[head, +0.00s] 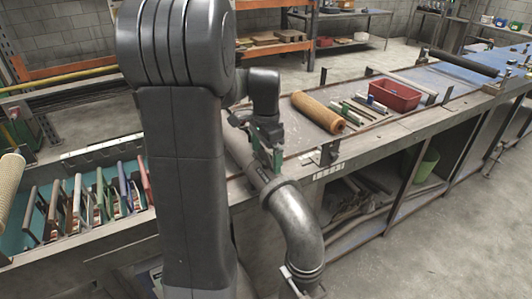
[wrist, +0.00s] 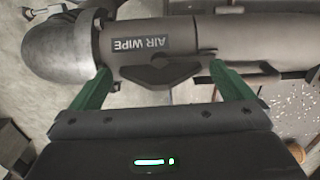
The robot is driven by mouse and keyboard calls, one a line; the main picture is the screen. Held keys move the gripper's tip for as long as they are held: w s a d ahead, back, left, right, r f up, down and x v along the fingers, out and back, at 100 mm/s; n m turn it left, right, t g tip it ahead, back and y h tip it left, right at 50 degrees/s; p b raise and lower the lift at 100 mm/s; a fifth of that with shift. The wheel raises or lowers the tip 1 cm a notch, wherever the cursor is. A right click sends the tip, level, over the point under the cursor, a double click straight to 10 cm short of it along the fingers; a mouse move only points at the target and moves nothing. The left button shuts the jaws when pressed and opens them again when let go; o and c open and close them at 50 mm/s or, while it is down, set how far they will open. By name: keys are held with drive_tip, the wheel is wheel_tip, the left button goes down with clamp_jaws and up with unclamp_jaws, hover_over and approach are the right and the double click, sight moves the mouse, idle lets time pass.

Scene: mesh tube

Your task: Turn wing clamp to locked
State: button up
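A dark wing-shaped clamp (wrist: 165,72) sits on the side of a grey cylindrical pipe body (wrist: 225,35), below a label reading "AIR WIPE" (wrist: 140,45) that appears upside down in the wrist view. The wing lies roughly along the pipe. My gripper (wrist: 160,70) is open, with one green finger on each side of the wing; I see clear gaps and nothing held. In the head view my gripper (head: 268,148) is over the pipe, just behind the grey elbow (head: 294,218). The wing is not visible there.
The pipe elbow bends down off the bench's front edge. A brown roll (head: 318,112), loose rods and a red bin (head: 394,95) lie on the bench to the right. A rack of coloured handled tools (head: 90,200) stands at left.

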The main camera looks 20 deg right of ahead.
sight(266, 152)
wheel_tip(266, 152, up, 14)
drive_tip(key=shift+b, duration=0.45)
drive_tip(key=shift+f, duration=0.2)
wheel_tip(266, 152, down, 13)
drive_tip(key=shift+f+p, duration=0.2)
drive_tip(key=shift+p, duration=0.25)
drive_tip(key=shift+f, duration=0.2)
drive_tip(key=shift+r+m, duration=0.1)
drive_tip(key=shift+m, duration=0.2)
idle(0.3)
